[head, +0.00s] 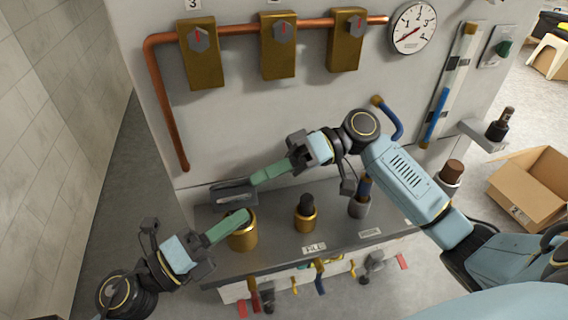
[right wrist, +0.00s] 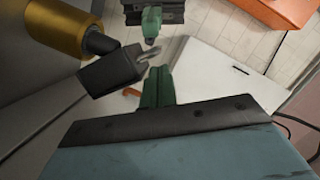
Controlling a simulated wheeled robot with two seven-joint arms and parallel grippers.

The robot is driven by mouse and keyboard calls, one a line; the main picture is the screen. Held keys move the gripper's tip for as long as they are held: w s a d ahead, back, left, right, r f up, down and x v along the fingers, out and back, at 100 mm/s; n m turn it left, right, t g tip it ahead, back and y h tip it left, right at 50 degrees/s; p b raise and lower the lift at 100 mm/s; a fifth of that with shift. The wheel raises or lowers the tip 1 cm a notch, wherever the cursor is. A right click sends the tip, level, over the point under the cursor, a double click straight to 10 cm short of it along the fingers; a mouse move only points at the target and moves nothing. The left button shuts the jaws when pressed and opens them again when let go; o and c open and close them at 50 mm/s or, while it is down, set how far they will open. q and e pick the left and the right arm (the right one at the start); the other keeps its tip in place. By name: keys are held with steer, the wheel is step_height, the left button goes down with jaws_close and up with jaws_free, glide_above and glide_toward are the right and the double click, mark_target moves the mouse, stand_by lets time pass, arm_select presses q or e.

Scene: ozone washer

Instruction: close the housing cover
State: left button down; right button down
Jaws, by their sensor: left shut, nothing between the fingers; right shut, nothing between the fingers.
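A brass, cup-like housing (head: 243,238) stands at the left end of the grey shelf. A flat grey oval piece (head: 234,191), which looks like its cover, shows just behind and above it, apparently raised; I cannot tell its exact angle. My right gripper (head: 254,180) is shut and empty, its green fingertips by the right end of that piece; contact is unclear.
The grey shelf (head: 275,262) also holds a brass fitting with a black top (head: 306,214) and a grey fitting with a blue stem (head: 360,204). Coloured valve handles (head: 320,280) hang along its front. A copper pipe (head: 164,110) runs down the panel. A cardboard box (head: 535,190) stands at right.

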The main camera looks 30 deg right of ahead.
mark_target(248, 193)
steer(key=shift+a+f, duration=0.15)
steer(key=shift+a, duration=0.8)
steer(key=shift+a+f, duration=0.1)
steer(key=shift+a, duration=0.8)
steer(key=shift+s+a+f+n, duration=0.15)
steer(key=shift+s+f+n, duration=0.15)
steer(key=shift+s+f, duration=0.25)
arm_select(q)
steer(key=c, duration=2.2)
jaws_free()
